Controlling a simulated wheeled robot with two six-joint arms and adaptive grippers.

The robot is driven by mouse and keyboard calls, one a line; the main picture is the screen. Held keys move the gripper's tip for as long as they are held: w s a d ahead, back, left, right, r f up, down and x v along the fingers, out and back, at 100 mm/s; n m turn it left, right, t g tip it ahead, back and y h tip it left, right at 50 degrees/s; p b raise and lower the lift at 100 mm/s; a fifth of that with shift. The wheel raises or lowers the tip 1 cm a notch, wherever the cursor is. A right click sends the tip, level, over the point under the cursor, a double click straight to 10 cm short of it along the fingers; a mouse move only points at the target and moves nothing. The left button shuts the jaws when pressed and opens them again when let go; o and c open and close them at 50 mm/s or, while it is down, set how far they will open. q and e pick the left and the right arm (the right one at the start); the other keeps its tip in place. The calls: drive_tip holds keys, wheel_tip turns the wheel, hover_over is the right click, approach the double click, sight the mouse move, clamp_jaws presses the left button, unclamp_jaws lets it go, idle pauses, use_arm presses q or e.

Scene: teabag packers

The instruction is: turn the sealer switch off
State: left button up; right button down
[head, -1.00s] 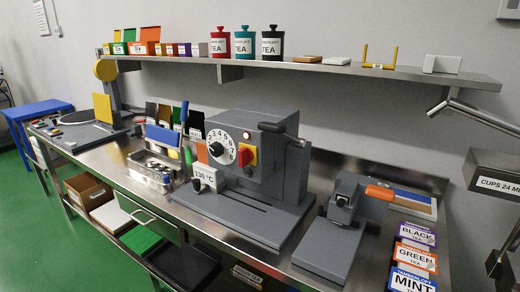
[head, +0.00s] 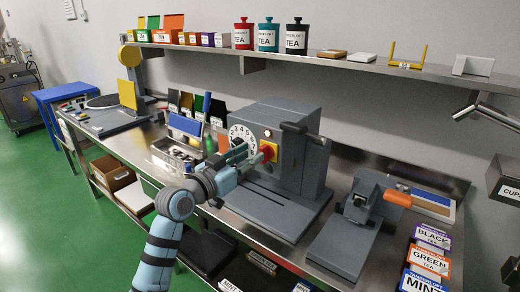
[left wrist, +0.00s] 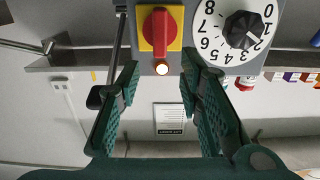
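The sealer (head: 300,125) is a grey machine on the steel bench. Its switch is a red knob on a yellow plate (head: 269,150), beside a white numbered dial (head: 237,133). My left gripper (head: 254,158) is at the sealer's front, near the switch. In the left wrist view the gripper (left wrist: 160,72) is open and empty, its fingertips apart with the knob in line between them. Contact cannot be told. My right gripper is out of view.
A lever press with an orange handle (head: 397,198) stands right of the sealer. A steel tray of small items (head: 172,160) is to its left. A shelf (head: 350,67) with tins and boxes runs above. Tea boxes (head: 430,260) sit at the bench's right end.

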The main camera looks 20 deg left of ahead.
sight(261, 149)
use_arm(q)
drive_tip(key=x, duration=0.4)
drive_tip(key=shift+w+d, duration=0.2)
drive_tip(key=shift+w, duration=0.35)
drive_tip(key=shift+c, duration=0.2)
clamp_jaws()
